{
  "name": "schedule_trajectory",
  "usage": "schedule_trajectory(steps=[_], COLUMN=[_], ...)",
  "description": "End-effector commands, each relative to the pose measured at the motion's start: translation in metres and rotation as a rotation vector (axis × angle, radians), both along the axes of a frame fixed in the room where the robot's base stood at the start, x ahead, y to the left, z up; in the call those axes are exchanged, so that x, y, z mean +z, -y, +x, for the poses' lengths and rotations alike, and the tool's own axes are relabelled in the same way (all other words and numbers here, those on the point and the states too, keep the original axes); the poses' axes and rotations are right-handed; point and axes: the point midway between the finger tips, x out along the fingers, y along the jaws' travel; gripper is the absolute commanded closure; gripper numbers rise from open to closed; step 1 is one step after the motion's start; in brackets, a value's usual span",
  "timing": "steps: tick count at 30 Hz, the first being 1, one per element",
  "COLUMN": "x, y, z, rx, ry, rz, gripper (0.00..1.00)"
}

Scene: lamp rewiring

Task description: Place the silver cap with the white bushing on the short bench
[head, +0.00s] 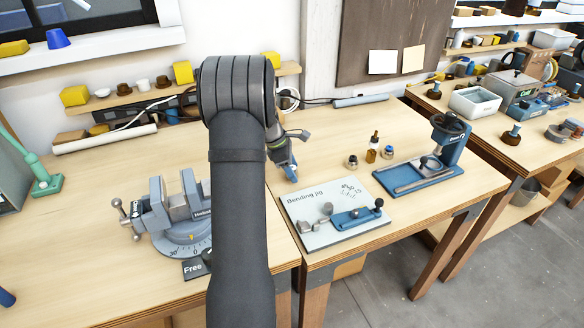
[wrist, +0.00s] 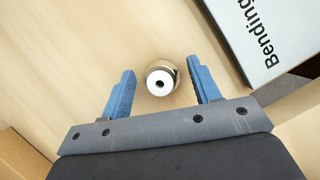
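The silver cap with the white bushing (wrist: 171,68) stands on a light wooden bench top in the wrist view, its round white face with a dark central hole turned toward the camera. My gripper (wrist: 160,66) is open, with one blue finger on each side of the cap and a visible gap on both sides. I cannot tell how far above the bench the fingertips are. In the head view my gripper (head: 291,173) is low over the bench left of the bending jig, partly behind my arm. I cannot make out the cap there. Which bench is the short one is not clear.
The bending jig board (head: 300,212) lies close to the right of my gripper. A vise (head: 180,222) stands on the left bench. Small fittings, a dropper bottle (head: 373,150) and a blue press (head: 440,160) stand farther right. Some wood between them is bare.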

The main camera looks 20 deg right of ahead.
Motion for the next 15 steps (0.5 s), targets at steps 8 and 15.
schedule_trajectory(steps=[8,15], x=[0.001,0.024], y=[0.000,-0.008], z=[0.000,0.004], rx=[0.000,0.000], ry=[0.000,0.003], rz=[0.000,-0.001], gripper=[0.41,0.41])
